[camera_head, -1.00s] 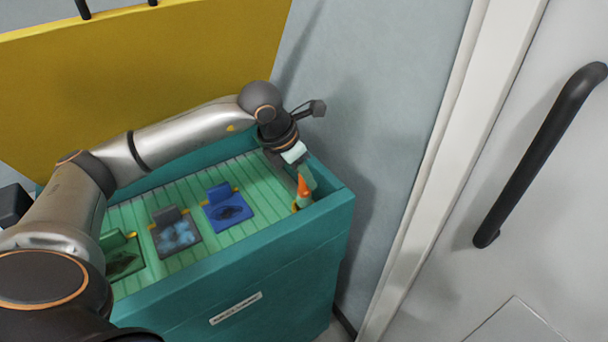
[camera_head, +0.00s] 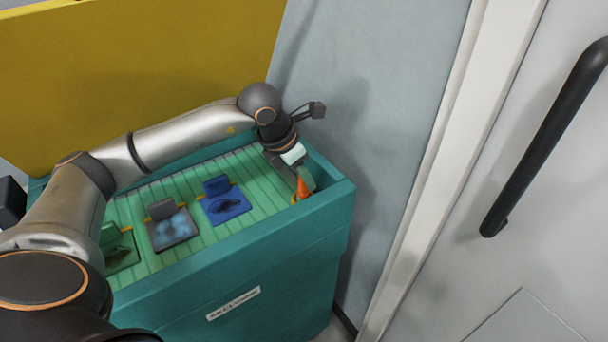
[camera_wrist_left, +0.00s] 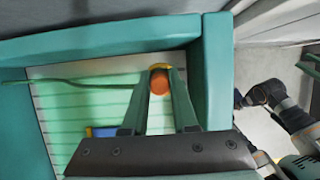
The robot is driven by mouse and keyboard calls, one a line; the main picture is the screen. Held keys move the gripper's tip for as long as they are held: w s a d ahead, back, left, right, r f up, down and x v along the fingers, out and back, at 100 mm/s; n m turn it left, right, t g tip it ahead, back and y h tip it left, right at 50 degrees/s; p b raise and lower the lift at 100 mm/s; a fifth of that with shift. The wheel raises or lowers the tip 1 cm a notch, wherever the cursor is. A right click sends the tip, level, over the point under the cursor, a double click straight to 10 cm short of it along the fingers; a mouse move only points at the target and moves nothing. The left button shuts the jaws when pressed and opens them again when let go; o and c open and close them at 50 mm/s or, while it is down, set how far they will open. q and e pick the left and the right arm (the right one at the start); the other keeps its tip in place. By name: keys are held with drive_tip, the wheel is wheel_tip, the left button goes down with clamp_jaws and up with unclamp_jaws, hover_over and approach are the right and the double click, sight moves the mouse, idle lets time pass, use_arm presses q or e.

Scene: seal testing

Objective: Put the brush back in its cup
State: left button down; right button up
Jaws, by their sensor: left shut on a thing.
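The orange brush (camera_head: 303,189) is in my left gripper (camera_head: 304,180), low inside the near right corner of the teal bin. In the left wrist view, the left gripper (camera_wrist_left: 160,84) has its two fingers on either side of the brush's round orange end (camera_wrist_left: 160,86). A yellow rim (camera_wrist_left: 159,67) shows just behind that end; it may be the cup's edge, but the cup is mostly hidden. I cannot tell whether the brush is inside the cup or above it. My right gripper is in neither view.
The teal bin (camera_head: 250,262) has raised walls close around the gripper. On its green slatted surface stand a blue tray (camera_head: 225,206), a grey tray (camera_head: 174,229) and a green tray (camera_head: 122,252). A grey wall (camera_head: 385,110) rises close to the right.

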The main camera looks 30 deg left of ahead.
use_arm(q)
drive_tip(key=shift+f, duration=0.45)
drive_tip(key=shift+f+b, duration=0.6)
drive_tip(key=shift+b, duration=0.25)
drive_tip(key=c, duration=0.6)
unclamp_jaws()
